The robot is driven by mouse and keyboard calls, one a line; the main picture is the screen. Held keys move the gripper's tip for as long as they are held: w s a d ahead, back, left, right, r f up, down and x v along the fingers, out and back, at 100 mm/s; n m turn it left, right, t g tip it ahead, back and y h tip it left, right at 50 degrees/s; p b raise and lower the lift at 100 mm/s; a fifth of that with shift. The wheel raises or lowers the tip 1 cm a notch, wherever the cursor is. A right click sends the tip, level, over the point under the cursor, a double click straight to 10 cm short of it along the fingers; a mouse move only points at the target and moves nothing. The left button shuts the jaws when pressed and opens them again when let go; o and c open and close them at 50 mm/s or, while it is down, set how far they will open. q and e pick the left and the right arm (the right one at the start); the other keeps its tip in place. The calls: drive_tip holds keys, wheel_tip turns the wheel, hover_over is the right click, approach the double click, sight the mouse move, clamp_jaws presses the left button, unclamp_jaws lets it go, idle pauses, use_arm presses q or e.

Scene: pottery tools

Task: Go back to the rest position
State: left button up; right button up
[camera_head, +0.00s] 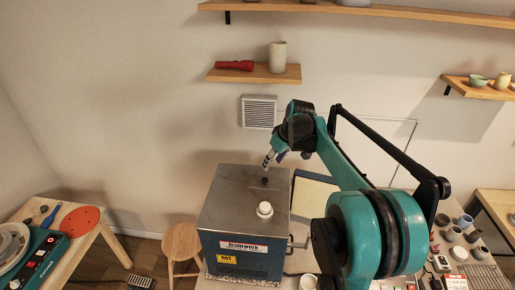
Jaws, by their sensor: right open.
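My right arm comes in from the bottom right and reaches up over the kiln. My right gripper (279,157) is open, with its fingers pointing down above the back part of the kiln's grey top. I see nothing held between its fingers. The kiln (236,248) is a blue box with a grey metal lid and white and yellow labels. A small white bottle (264,210) stands upright on its lid, below and apart from the gripper. A small dark spot (264,181) shows on the lid near the fingers. My left gripper is out of view.
A wooden stool (181,241) stands left of the kiln. A table at the left holds a teal pottery wheel (40,262) and a red disc (80,221). Several cups and pots (464,221) stand on the right. A wall shelf (253,77) hangs above.

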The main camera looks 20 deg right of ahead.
drive_tip(key=shift+a, duration=0.1)
drive_tip(key=s+a+r+m+t, duration=0.1)
drive_tip(key=s+a+m, duration=0.1)
drive_tip(key=s+a, duration=1.2)
drive_tip(key=s+a+f+t+h, duration=0.1)
drive_tip(key=s+a+f, duration=0.1)
drive_tip(key=s+f, duration=0.3)
drive_tip(key=s+a+f+t, duration=0.1)
drive_tip(key=s+a+f, duration=0.15)
drive_tip(key=s, duration=0.55)
wheel_tip(320, 180, down, 27)
drive_tip(key=b, duration=2.8)
drive_tip(key=shift+w+m, duration=0.25)
drive_tip(key=shift+m, duration=0.15)
drive_tip(key=shift+d+f, duration=0.1)
drive_tip(key=shift+f, duration=0.05)
